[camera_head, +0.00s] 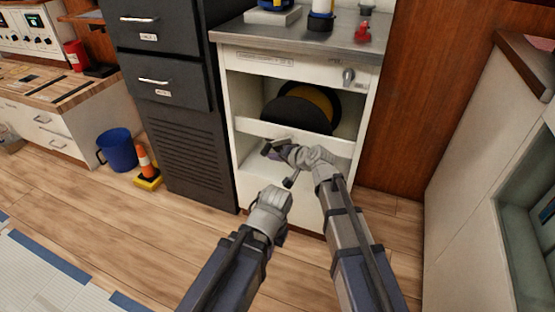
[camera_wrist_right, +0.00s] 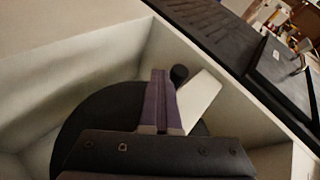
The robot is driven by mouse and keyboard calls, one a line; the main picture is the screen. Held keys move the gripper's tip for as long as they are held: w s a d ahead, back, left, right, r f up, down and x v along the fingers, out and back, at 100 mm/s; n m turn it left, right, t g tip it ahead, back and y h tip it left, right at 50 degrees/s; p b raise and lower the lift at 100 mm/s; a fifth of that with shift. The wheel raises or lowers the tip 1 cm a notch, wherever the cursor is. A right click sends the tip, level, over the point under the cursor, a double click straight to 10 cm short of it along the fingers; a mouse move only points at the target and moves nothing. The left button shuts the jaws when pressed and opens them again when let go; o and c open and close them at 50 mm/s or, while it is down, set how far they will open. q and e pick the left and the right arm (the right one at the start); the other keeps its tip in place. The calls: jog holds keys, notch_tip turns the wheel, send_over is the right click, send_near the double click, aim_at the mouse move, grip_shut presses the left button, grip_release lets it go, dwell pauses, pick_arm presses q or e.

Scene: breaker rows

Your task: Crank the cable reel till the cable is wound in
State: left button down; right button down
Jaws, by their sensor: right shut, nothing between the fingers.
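The cable reel (camera_head: 298,114) sits in the open upper bay of the white cabinet, a black disc with yellow cable (camera_head: 318,97) showing behind it. In the right wrist view the black reel disc (camera_wrist_right: 88,112) fills the bay behind my fingers. A white crank arm (camera_wrist_right: 200,96) with a black knob (camera_wrist_right: 179,73) shows just right of the fingertips. My right gripper (camera_head: 270,149) is in front of the cabinet below the reel; its purple fingers (camera_wrist_right: 158,78) are shut and empty beside the knob. Whether they touch it I cannot tell. My left gripper is hidden beyond its wrist.
The white cabinet (camera_head: 228,118) has a metal worktop (camera_head: 284,36) with a red item (camera_head: 362,32) on it. A dark drawer unit (camera_head: 185,115) stands left, with a blue bucket (camera_head: 116,148) and an orange cone (camera_head: 145,160) on the floor. A wood panel is at right.

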jog(key=shift+w+a+r, duration=0.1)
jog(key=shift+a+r, duration=0.2)
jog(key=shift+a, duration=0.05)
jog(key=shift+a+r+p, duration=0.1)
jog(key=shift+a+p, duration=0.05)
jog(key=shift+p, duration=0.15)
jog(key=shift+r, duration=0.1)
dwell(0.6)
